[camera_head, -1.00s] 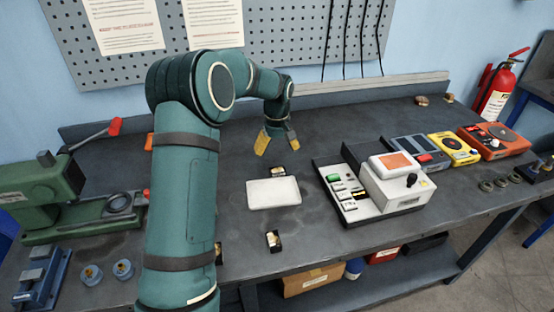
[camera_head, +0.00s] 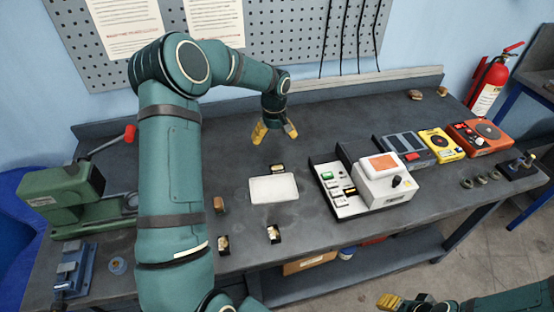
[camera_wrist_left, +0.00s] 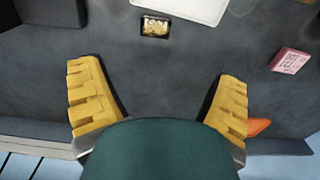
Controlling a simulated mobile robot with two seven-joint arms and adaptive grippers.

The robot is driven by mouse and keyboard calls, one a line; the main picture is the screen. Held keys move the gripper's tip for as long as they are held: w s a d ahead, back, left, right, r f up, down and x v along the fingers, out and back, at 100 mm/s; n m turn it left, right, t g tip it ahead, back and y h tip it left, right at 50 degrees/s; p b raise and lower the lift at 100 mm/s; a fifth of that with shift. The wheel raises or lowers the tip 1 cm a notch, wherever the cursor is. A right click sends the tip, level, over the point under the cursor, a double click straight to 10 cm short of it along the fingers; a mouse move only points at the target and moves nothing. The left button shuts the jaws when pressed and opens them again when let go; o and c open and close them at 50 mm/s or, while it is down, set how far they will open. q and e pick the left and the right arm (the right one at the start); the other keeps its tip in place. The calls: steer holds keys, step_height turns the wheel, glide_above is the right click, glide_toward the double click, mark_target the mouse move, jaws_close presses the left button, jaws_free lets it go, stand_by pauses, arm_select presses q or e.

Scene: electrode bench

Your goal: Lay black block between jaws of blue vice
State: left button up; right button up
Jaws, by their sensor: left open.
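A small black block with a gold-coloured top (camera_head: 277,168) lies at the back edge of the white tray (camera_head: 262,196); it also shows in the left wrist view (camera_wrist_left: 155,27). Two similar dark blocks lie in front of the tray, one to the right (camera_head: 273,234) and one to the left (camera_head: 223,245). The blue vice (camera_head: 70,272) stands at the front left of the bench. My left gripper (camera_head: 273,132) is open and empty behind the tray, its yellow fingers apart in the left wrist view (camera_wrist_left: 157,105). My right gripper (camera_head: 392,302) shows only partly at the bottom edge.
A green machine (camera_head: 62,192) stands behind the vice. Yellow (camera_head: 440,145) and orange (camera_head: 482,138) devices stand farther right. A pink block (camera_wrist_left: 290,60) shows in the left wrist view.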

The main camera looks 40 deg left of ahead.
arm_select(q)
glide_above(277, 166)
steer(key=f, duration=0.8)
steer(key=shift+s+a, duration=0.15)
steer(key=shift+s, duration=0.25)
steer(key=shift+w+d+f, duration=0.1)
steer(key=shift+w+f, duration=0.05)
steer(key=shift+f, duration=1.35)
steer(key=shift+w+d+f, duration=0.1)
steer(key=shift+w+f, duration=0.05)
steer(key=shift+f, duration=1.3)
steer(key=c, duration=1.4)
